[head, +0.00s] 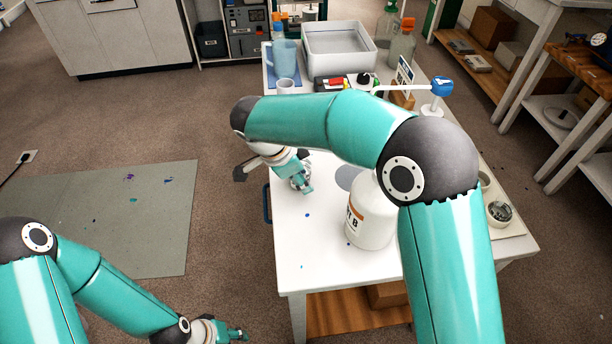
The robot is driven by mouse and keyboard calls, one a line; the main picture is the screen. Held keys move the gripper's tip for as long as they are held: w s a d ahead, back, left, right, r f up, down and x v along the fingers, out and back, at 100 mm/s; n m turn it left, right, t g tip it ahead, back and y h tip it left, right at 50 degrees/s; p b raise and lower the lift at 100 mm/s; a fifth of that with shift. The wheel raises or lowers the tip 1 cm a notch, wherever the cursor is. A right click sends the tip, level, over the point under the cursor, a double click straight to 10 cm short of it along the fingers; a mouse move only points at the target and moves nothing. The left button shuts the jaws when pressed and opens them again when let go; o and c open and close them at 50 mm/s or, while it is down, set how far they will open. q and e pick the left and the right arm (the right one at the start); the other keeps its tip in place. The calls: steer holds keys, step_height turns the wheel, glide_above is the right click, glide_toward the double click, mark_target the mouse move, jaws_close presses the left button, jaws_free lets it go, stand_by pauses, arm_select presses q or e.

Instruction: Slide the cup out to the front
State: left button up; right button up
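My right arm reaches across the white table (320,262), and its gripper (302,185) is low over the table's left side. A small greyish, clear-looking shape shows at its fingers; it may be a cup, but the gripper hides most of it. I cannot tell whether the fingers are closed on it. A small white cup (286,87) stands at the back left, in front of a blue pitcher (284,60), apart from the gripper. My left gripper (236,334) is low at the bottom edge, off the table; its finger opening is unclear.
A large white bottle (370,222) with an orange label stands right of my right gripper. A grey disc (349,178) lies behind it.

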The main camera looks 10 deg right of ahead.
steer(key=v, duration=1.2)
steer(key=shift+s+f, duration=0.1)
steer(key=shift+f, duration=0.05)
stand_by(0.4)
